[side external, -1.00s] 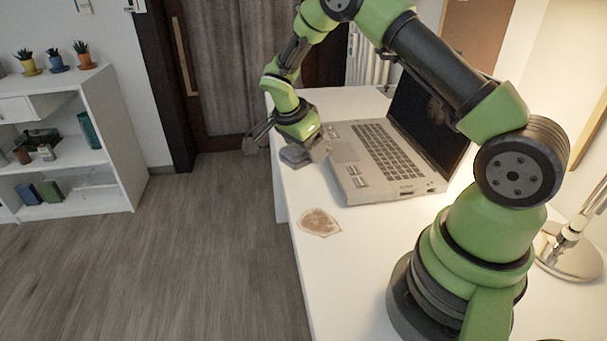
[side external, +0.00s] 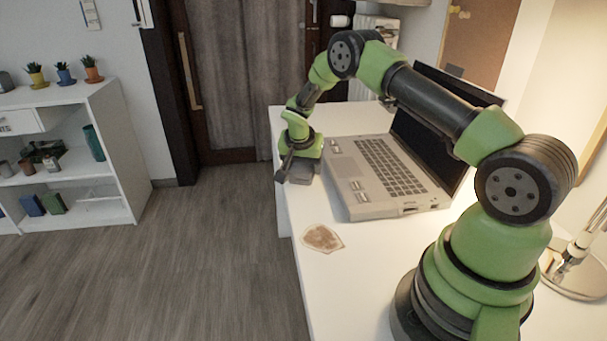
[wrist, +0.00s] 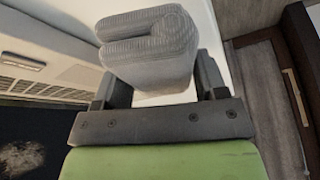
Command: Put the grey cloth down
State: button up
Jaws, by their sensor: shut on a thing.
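The grey cloth (wrist: 150,48) is a folded, ribbed bundle between the fingers of my gripper (wrist: 160,80) in the wrist view. The gripper is shut on it. In the side external view my gripper (side external: 296,168) points down at the desk's left edge, beside the laptop's far left corner. Only a small grey part of the cloth (side external: 303,177) shows there, low by the desk top. I cannot tell whether it touches the desk.
An open laptop (side external: 385,165) stands just right of my gripper. A lamp (side external: 575,265) stands at the right. The desk's left edge drops to the floor.

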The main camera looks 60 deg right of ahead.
jog(key=shift+f, duration=1.4)
jog(key=o, duration=0.8)
jog(key=shift+f, duration=0.1)
jog(key=shift+o, duration=0.2)
